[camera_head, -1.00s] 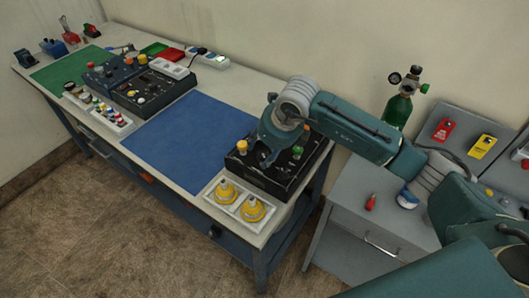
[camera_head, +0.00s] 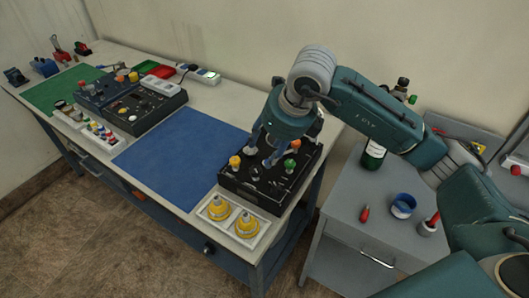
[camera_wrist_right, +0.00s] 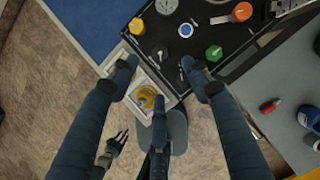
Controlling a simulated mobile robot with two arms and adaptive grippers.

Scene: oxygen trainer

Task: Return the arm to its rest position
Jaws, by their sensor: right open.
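My right gripper (camera_head: 262,148) hangs over the black control panel (camera_head: 240,190) at the right end of the bench, fingers pointing down. In the right wrist view its spread fingers (camera_wrist_right: 162,88) are open with nothing between them. My right arm (camera_head: 375,115) reaches in from the right, bent above the grey cabinet. A small dark clawed shape (camera_wrist_right: 112,148), perhaps my left gripper, shows low in the right wrist view; its jaw state is unclear.
A white tray with two yellow fittings (camera_head: 219,210) sits beside the panel. A blue mat (camera_head: 185,155) lies left of it. The floor in front is clear.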

